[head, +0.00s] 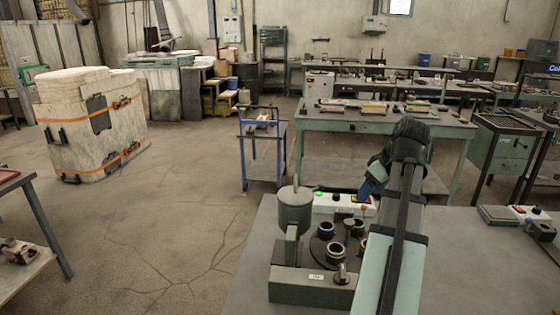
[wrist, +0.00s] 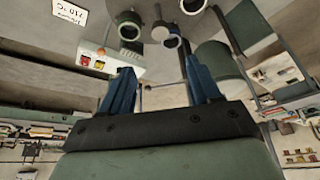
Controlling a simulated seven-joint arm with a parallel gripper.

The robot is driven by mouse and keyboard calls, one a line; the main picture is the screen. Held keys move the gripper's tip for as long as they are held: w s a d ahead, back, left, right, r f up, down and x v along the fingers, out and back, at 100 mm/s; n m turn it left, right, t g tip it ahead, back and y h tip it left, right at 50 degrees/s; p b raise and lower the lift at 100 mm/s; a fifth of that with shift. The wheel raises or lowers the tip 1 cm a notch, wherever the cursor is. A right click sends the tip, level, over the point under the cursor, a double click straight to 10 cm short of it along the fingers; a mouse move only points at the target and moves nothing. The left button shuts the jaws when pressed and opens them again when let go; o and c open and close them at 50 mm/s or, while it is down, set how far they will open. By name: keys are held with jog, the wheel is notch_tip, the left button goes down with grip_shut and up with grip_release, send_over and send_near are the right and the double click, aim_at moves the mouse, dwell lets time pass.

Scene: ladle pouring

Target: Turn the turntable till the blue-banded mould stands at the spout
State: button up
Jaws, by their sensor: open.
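In the head view the dark turntable (head: 318,252) stands behind the grey-green pouring stand (head: 310,287). It carries several small dark moulds. The blue-banded mould (head: 326,230) is at its back left; a blue-rimmed mould also shows at the top of the wrist view (wrist: 193,6). A green-banded mould (wrist: 130,25) is beside it there. A yellow-banded mould (head: 362,246) is at the right, partly behind my arm. The ladle (head: 295,208) is upright on the stand; its spout is not clear. My gripper (head: 371,184) is open, above and behind the turntable, with blue fingers (wrist: 158,68) apart and empty.
A white control box (head: 340,204) with coloured buttons stands behind the turntable. A second box (head: 528,214) is at the far right of the grey table (head: 460,262). My arm crosses the table right of the turntable. A blue trolley (head: 262,150) stands beyond.

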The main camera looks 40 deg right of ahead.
jog(key=w+a+f+t, duration=0.1)
jog(key=w+a+t, duration=0.1)
jog(key=w, duration=1.4)
jog(key=w+a+t+h, duration=0.1)
jog(key=w+a, duration=0.3)
jog(key=w, duration=1.3)
jog(key=shift+a+f+m+t+h, duration=0.15)
jog(key=shift+f+m+t+h, duration=0.2)
jog(key=shift+t, duration=0.55)
